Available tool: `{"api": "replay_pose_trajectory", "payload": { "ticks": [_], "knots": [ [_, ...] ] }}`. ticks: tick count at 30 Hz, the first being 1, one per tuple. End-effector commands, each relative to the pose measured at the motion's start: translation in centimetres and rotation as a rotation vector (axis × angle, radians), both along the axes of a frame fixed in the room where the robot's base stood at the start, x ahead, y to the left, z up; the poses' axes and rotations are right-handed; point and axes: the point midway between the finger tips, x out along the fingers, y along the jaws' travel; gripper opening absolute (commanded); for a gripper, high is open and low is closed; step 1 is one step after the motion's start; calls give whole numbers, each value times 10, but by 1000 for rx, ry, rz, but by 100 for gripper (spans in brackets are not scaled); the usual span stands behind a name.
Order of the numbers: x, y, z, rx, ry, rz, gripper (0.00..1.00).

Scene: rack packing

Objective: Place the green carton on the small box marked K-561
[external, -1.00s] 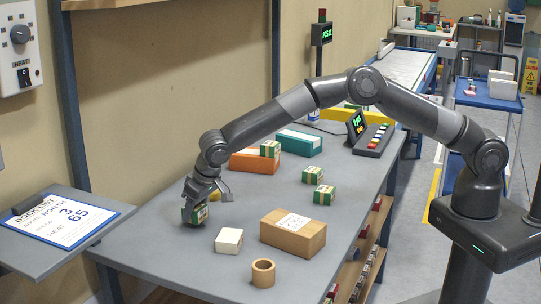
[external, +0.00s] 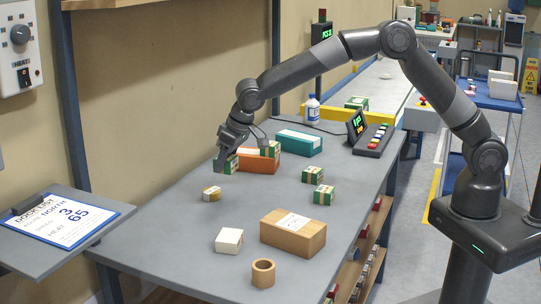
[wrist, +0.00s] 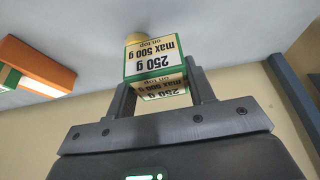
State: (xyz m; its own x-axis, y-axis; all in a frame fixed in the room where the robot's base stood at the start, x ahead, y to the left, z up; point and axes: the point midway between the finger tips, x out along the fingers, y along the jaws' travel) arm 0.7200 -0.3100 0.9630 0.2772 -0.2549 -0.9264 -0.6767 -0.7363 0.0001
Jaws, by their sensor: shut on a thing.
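My gripper (external: 229,166) is shut on a green carton (external: 232,162) above the left side of the table. In the wrist view the carton (wrist: 153,62) sits between the fingers, with its "250 g, max 500 g on top" label showing. The marking K-561 is not legible on any box. A small white box (external: 229,240) stands on the near part of the table, well apart from my gripper. A larger brown box (external: 293,233) with a white label stands to its right.
An orange box (external: 258,165) with a green carton on it and a teal box (external: 298,142) stand behind. Two green cartons (external: 312,175) (external: 324,195) stand at the middle right. Table between is bare.

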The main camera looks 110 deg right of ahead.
Motion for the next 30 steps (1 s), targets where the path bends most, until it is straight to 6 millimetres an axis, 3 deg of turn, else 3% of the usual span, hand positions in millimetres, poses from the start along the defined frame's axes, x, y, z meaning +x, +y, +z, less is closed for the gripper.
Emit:
{"api": "replay_pose_trajectory", "payload": {
  "ticks": [9,21,26,30],
  "knots": [
    [-65,65,35,2,3,166,19],
    [-154,127,50,-3,-4,319,19],
    [-172,138,50,-4,-6,344,19],
    [-171,148,44,-3,-5,355,19]
  ]
}}
